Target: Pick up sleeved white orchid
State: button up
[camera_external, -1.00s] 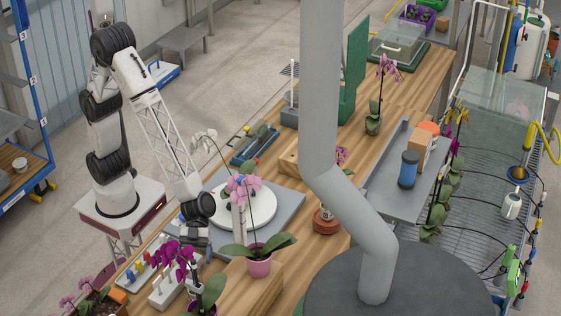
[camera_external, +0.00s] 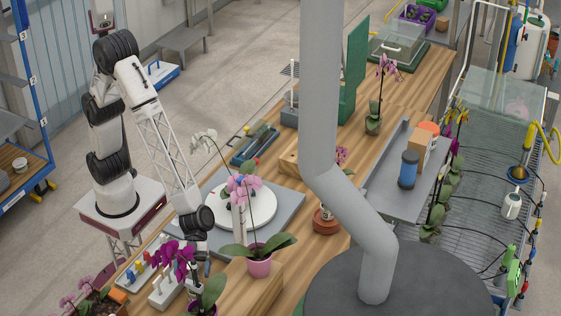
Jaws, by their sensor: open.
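White orchid blooms (camera_external: 204,141) hang on a long arching stem above the turntable. The stem runs down toward a pink pot (camera_external: 258,266) with broad green leaves on a wooden block, but I cannot tell if it is rooted there. Pink blooms (camera_external: 243,188) overlap the stem. I cannot make out a sleeve. My gripper (camera_external: 203,266) is open, low at the left end of the bench, left of the pink pot and well below the white blooms. Purple orchid blooms (camera_external: 174,254) partly hide it.
A white turntable (camera_external: 262,208) sits on a grey board (camera_external: 287,212) behind the pink pot. A white rack (camera_external: 163,292) stands beside the purple orchid. A thick grey pipe (camera_external: 322,90) blocks part of the view. Bare bench wood shows at the far right end (camera_external: 428,72).

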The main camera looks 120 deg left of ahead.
jog(key=c, duration=1.3)
jog(key=shift+r, duration=0.1)
jog(key=shift+c, duration=0.2)
jog(key=shift+r, duration=4.9)
